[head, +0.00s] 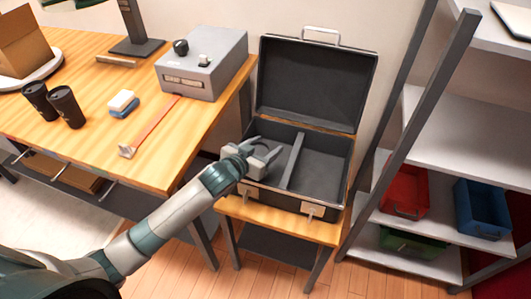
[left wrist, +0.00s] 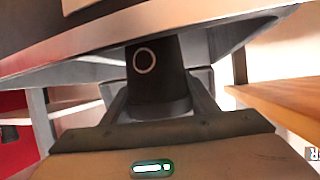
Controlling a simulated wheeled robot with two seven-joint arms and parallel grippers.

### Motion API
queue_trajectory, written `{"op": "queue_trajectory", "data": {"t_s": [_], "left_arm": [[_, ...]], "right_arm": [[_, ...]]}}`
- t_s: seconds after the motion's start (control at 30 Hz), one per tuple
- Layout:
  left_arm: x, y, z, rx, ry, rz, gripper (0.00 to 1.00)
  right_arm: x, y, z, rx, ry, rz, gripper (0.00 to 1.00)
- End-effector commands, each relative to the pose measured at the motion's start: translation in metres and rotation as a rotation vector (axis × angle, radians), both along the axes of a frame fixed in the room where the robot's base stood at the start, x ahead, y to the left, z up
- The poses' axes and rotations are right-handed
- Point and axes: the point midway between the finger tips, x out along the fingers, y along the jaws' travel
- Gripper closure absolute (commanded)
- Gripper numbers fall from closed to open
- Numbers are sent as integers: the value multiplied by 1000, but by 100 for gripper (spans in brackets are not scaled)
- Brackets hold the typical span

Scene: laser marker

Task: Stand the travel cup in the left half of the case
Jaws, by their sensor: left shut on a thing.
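The open case (head: 325,202) stands on a small wooden stand, its lid up at the back. A divider (head: 292,160) splits its dark inside into a left and a right half. My left gripper (head: 268,149) is at the left half, near its front left side. In the left wrist view it is shut on a dark travel cup (left wrist: 155,75) with a pale ring mark, which sits between the fingers. In the head view the cup is hard to make out against the dark inside, and I cannot tell whether its base touches the floor. My right gripper is not in view.
Two black lidded cups (head: 66,106), a sponge-like block (head: 123,103) and a grey machine (head: 203,63) stand on the wooden table to the left. A shelf rack (head: 440,120) with red (head: 404,191) and blue bins (head: 483,208) is close on the right. The case's right half is empty.

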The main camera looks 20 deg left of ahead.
Motion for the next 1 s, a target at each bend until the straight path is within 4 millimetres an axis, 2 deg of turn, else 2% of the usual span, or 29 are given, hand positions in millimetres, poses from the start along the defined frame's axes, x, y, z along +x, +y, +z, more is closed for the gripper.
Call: {"op": "queue_trajectory", "data": {"t_s": [0.23, 0.67, 0.7, 0.77, 1.0], "left_arm": [[0, 0, -28, 2, 2, 1, 56], [0, 0, -33, 0, 1, 0, 56], [0, 0, -34, 1, 2, 0, 44], [0, 0, -34, 1, 1, 0, 30], [0, 0, -33, 2, 1, 1, 28]], "right_arm": [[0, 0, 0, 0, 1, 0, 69], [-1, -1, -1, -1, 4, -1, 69], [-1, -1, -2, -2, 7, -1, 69], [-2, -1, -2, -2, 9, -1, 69], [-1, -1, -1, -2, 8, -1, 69]]}}
